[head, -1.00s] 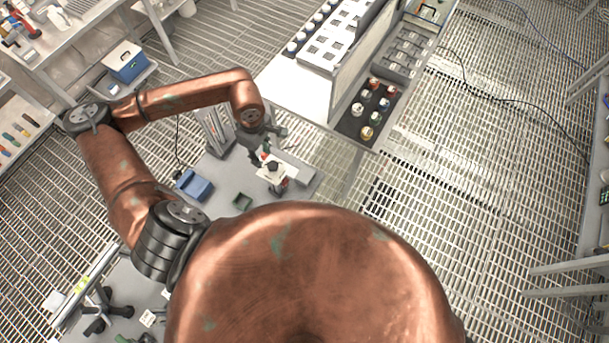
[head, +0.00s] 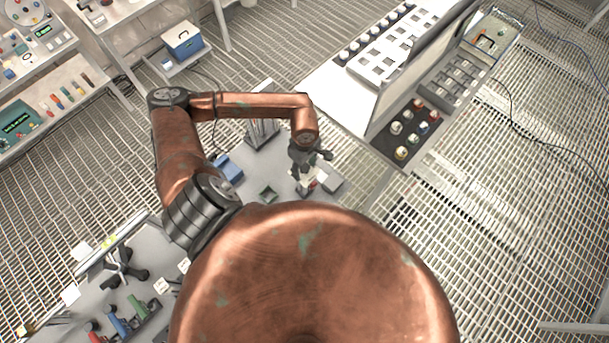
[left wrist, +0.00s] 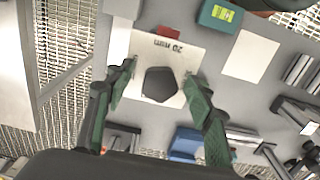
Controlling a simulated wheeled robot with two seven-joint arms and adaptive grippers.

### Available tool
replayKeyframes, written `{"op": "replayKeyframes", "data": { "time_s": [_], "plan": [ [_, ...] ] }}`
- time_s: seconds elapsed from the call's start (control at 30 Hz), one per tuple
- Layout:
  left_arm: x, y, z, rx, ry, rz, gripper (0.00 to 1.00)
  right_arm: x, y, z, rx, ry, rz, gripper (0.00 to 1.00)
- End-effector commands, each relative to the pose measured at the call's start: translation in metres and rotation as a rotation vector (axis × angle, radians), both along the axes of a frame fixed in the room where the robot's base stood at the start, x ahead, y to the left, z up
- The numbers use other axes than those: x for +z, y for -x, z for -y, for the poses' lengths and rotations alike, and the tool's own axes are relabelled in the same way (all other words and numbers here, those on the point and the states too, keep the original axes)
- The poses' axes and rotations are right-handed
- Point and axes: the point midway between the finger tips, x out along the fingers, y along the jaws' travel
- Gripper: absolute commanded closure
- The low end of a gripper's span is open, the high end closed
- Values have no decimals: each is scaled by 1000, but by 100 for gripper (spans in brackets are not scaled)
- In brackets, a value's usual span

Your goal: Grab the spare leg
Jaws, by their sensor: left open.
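My left gripper (head: 306,180) hangs over the grey bench (head: 225,200) beside the white cabinet. In the left wrist view its green-tinted fingers (left wrist: 160,80) are open, one on each side of a dark hexagonal shape (left wrist: 160,85). That shape lies on or stands over a white card (left wrist: 185,60) marked "20 mm". No finger visibly touches it, and its height cannot be told. It may be the end of the spare leg, but I cannot confirm this. In the head view the gripper mostly hides this spot. My right gripper is not in view.
A blue bin (head: 229,168), a small green tray (head: 268,193) and a grey stand (head: 262,134) are near the gripper. The white cabinet (head: 345,105) with a tray of knobs (head: 410,130) stands to the right. A green box (left wrist: 221,16) shows in the wrist view.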

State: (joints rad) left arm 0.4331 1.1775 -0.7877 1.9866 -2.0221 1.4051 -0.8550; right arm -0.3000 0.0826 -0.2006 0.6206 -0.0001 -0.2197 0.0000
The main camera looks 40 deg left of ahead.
Motion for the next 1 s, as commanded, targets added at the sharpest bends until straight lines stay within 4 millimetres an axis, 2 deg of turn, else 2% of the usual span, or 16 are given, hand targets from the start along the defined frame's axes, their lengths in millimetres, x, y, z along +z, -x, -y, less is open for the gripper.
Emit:
{"op": "replayKeyframes", "data": {
  "time_s": [0.07,0.77,1.0],
  "plan": [
    [0,0,0,0,0,0,51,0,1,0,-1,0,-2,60],
    [1,0,0,0,0,0,99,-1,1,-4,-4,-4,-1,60],
    [1,0,0,0,0,0,100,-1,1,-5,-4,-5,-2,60]
  ]
}}
